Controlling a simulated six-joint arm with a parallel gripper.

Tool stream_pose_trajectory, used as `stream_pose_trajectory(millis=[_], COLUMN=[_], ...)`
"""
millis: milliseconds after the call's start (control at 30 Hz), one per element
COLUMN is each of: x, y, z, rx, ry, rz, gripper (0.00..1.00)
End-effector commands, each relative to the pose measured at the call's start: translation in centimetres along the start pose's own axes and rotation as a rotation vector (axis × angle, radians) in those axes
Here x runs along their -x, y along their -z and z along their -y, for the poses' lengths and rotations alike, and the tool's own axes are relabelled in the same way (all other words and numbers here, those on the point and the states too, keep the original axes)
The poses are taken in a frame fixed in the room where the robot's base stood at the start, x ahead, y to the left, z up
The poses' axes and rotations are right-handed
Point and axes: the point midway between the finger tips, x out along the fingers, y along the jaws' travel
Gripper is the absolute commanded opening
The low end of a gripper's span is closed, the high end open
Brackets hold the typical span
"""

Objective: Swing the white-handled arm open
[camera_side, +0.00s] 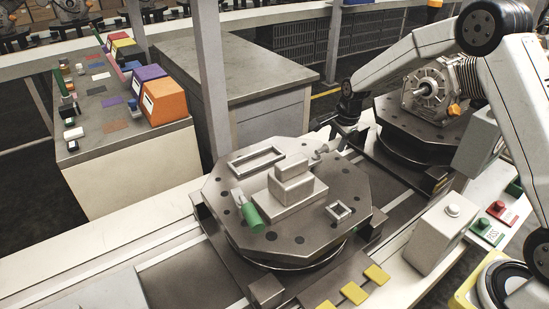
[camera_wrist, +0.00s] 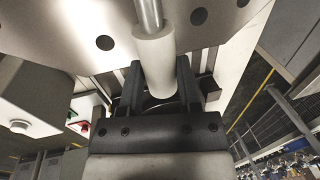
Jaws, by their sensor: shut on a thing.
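The white handle (camera_wrist: 155,58) is a thick cylinder on a thin metal rod (camera_wrist: 149,12) in the wrist view. My gripper (camera_wrist: 158,92) has its two dark fingers on either side of it and is shut on it. In the side view my gripper (camera_side: 345,124) is at the back right edge of the octagonal fixture plate (camera_side: 228,176). The handle is mostly hidden there behind the gripper and too small to make out clearly. A green-handled arm (camera_side: 252,217) lies at the plate's front left.
A stepped grey block (camera_side: 290,190) stands mid-plate, with a rectangular frame (camera_side: 257,160) behind and a small square frame (camera_side: 340,211) at right. A second round fixture with a motor (camera_side: 424,92) stands behind right. A grey post (camera_side: 210,80) rises behind the plate.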

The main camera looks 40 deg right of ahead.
Motion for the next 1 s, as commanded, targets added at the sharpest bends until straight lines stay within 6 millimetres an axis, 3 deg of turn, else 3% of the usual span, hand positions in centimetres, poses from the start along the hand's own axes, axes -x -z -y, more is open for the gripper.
stream_pose_trajectory(millis=[367, 1000], x=[0.3, 0.9], y=[-0.1, -1.5], z=[-0.9, -4.0], rx=[-0.130, -0.581], ry=[0.002, 0.002], rz=[-0.027, -0.117], gripper=[0.00, 0.00])
